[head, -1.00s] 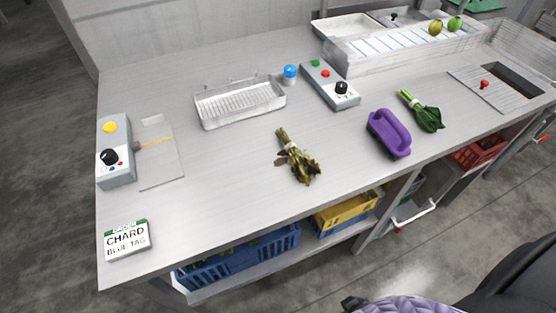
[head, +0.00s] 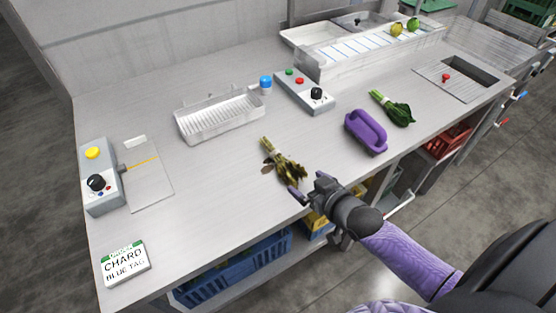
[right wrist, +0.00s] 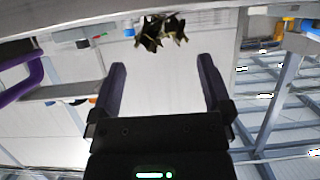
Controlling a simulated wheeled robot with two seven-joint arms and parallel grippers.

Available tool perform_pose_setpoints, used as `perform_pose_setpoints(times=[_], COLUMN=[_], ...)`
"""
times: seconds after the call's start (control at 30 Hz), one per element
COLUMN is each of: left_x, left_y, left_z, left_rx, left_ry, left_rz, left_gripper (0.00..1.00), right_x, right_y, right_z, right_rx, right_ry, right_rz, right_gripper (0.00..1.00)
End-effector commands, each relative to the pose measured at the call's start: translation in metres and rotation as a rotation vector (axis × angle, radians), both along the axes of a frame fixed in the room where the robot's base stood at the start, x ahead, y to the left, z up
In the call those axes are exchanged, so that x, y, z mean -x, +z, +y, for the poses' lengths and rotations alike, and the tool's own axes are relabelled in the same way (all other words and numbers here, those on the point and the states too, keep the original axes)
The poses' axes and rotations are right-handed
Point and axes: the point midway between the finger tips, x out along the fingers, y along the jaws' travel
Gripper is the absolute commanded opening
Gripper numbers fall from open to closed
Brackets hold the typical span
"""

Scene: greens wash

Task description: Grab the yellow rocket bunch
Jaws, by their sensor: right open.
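The yellow rocket bunch (head: 285,163), with yellowed and dark, wilted leaves, lies on the metal counter near its front edge, stems pointing to the back left. It also shows at the top of the right wrist view (right wrist: 160,32), beyond the fingertips. My right gripper (head: 300,186) is beside the leafy end of the bunch, at the counter's front edge. In the right wrist view its fingers (right wrist: 163,75) are spread apart with nothing between them. My left gripper is not in view.
A wire tray (head: 220,118) and a control box (head: 305,92) stand behind. A chard sign (head: 125,263) and a scale-like device (head: 101,176) are at left.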

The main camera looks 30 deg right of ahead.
Motion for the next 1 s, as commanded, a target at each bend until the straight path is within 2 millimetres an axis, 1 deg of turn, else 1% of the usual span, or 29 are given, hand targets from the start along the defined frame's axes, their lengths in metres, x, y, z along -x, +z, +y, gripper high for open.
perform_pose_setpoints(times=[0.1,0.2,0.3,0.53,0.57,0.6,0.67,0.7,0.77,0.8,0.87,0.9,1.0], left_x=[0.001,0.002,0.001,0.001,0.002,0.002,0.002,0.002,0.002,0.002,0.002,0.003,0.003], left_y=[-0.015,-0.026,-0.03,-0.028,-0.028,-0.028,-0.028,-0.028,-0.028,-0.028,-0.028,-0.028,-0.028], left_z=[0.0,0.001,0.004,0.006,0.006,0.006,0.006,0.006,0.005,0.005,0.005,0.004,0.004], left_rx=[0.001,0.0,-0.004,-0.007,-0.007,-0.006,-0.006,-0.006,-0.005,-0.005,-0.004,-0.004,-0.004], left_ry=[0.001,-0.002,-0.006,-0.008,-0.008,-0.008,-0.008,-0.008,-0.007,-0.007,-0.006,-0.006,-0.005], left_rz=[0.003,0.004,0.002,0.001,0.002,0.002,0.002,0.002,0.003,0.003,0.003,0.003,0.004], left_gripper=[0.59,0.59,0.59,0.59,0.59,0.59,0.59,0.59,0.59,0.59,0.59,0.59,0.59], right_x=[-0.018,-0.035,-0.046,-0.049,-0.049,-0.049,-0.048,-0.048,-0.048,-0.048,-0.048,-0.048,-0.048], right_y=[-0.016,-0.029,-0.031,-0.029,-0.029,-0.029,-0.029,-0.029,-0.029,-0.03,-0.029,-0.029,-0.029], right_z=[0.002,0.004,0.006,0.006,0.006,0.006,0.006,0.006,0.006,0.006,0.006,0.006,0.006], right_rx=[-0.001,0.0,0.001,0.002,0.002,0.001,0.001,0.001,0.001,0.001,0.001,0.001,0.001], right_ry=[-0.001,-0.001,-0.001,-0.001,-0.001,-0.001,-0.001,-0.001,-0.001,-0.001,-0.001,-0.001,-0.001], right_rz=[-0.001,0.001,0.002,0.003,0.003,0.002,0.002,0.002,0.002,0.002,0.002,0.002,0.002], right_gripper=[1.0,1.0,1.0,1.0,0.94,0.85,0.72,0.64,0.51,0.43,0.3,0.26,0.26])
